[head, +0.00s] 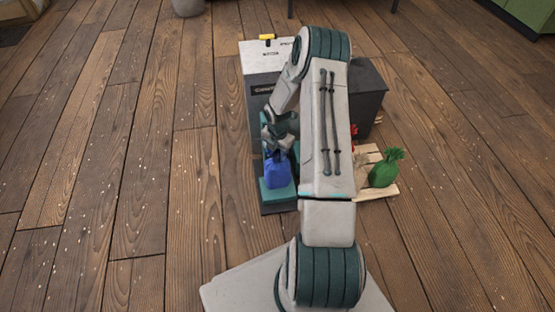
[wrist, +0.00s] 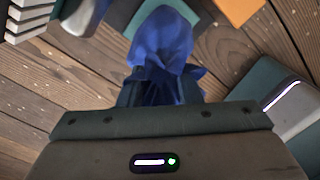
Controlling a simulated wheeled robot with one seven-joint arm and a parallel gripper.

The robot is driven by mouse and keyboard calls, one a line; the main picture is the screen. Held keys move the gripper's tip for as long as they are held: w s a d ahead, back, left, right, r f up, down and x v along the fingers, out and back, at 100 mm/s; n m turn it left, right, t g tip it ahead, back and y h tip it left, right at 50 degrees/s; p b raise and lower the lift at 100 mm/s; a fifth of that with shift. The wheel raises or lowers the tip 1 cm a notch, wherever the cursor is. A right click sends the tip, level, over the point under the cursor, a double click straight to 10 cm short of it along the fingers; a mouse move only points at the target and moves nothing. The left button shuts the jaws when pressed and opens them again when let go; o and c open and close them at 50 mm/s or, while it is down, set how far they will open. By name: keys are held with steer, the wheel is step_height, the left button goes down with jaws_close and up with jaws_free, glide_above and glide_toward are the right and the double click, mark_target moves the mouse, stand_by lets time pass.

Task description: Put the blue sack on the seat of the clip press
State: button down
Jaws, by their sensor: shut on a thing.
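The blue sack (head: 277,174) hangs upright below my gripper (head: 279,143), which is shut on its gathered neck. In the wrist view the blue sack (wrist: 162,42) fills the upper middle, and its neck runs down to the jaws, partly hidden by my gripper body. The clip press (head: 262,60) is the pale and dark machine behind my arm. Its teal seat (head: 279,196) shows directly below and around the sack's lower end. Whether the sack touches the seat or hangs just above it I cannot tell.
A green sack (head: 386,170) stands on a small wooden pallet (head: 378,191) to the right of the press. A dark box (head: 369,88) stands behind it. My arm hides part of the press and pallet. The plank floor (head: 130,190) to the left is clear.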

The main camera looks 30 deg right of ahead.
steer(key=shift+f+b, duration=0.8)
steer(key=shift+f, duration=1.1)
steer(key=c, duration=1)
jaws_free()
steer(key=shift+c, duration=0.2)
step_height(320, 180, up, 12)
steer(key=p, duration=0.5)
steer(key=s+a+r+m+h, duration=0.1)
steer(key=s+a+r+m, duration=0.25)
steer(key=r, duration=0.35)
steer(key=s+a+r+m, duration=0.2)
steer(key=r+m, duration=0.2)
steer(key=r, duration=0.2)
steer(key=s+a+r+m+h, duration=0.1)
steer(key=s+a+r+m, duration=0.15)
steer(key=r, duration=0.45)
steer(key=s+a+r+m, duration=0.2)
steer(key=s+r+m, duration=0.1)
steer(key=s+m, duration=0.1)
steer(key=s+a+r+m+y, duration=0.1)
steer(key=s+a+r+m, duration=0.2)
steer(key=s, duration=0.4)
steer(key=s+a+r+m+t+y, duration=0.1)
steer(key=s+a+r+m, duration=0.2)
steer(key=s+m, duration=0.3)
steer(key=shift+a+r+m, duration=0.2)
steer(key=shift+r+m, duration=0.1)
steer(key=shift+r, duration=0.4)
